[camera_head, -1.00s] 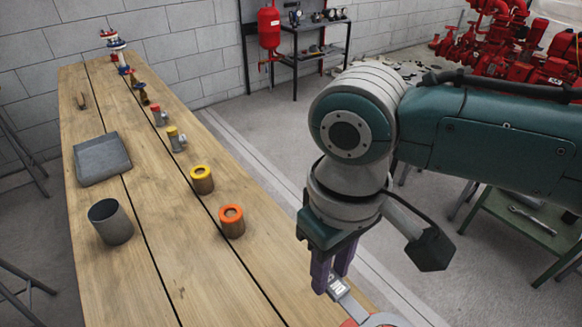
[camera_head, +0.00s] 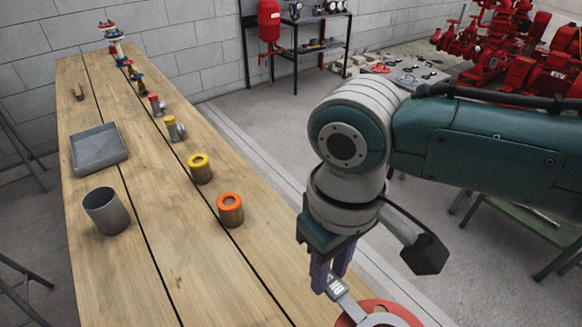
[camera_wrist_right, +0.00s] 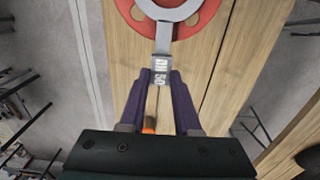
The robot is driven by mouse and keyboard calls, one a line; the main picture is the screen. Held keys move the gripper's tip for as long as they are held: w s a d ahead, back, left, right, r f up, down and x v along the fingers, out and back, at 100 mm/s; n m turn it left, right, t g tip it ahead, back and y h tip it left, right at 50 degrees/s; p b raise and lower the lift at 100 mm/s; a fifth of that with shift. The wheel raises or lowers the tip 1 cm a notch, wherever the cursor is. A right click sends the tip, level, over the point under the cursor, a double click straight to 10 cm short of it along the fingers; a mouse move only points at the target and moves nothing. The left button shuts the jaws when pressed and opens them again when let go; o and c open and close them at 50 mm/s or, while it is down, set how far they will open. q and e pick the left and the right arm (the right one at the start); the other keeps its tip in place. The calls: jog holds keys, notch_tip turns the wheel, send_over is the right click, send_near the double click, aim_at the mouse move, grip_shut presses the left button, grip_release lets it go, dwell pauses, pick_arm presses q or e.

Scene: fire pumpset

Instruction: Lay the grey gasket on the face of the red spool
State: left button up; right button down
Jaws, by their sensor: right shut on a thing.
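My right gripper (camera_head: 331,280) is shut on the tab of the grey gasket (camera_head: 339,289), which carries a "DN 50" label. In the right wrist view the gripper (camera_wrist_right: 161,78) grips this tab, and the gasket's ring (camera_wrist_right: 168,14) lies over the red spool's round face. The red spool (camera_head: 368,306) is at the bottom edge of the head view, partly cut off. Its red rim (camera_wrist_right: 127,12) shows on both sides of the ring in the wrist view. I cannot tell whether the gasket touches the face. My left gripper is not in view.
On the wooden table (camera_head: 165,230) stand an orange-topped part (camera_head: 230,210), a yellow-topped part (camera_head: 200,168), a grey cup (camera_head: 106,211) and a grey tray (camera_head: 98,150). Several smaller fittings line up toward the far end. Free wood lies left of my right gripper.

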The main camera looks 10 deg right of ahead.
jog(key=shift+f+b, duration=0.3)
jog(key=shift+f, duration=0.3)
dwell(0.4)
jog(key=c, duration=0.5)
grip_release()
jog(key=shift+c, duration=0.2)
notch_tip(320, 180, up, 10)
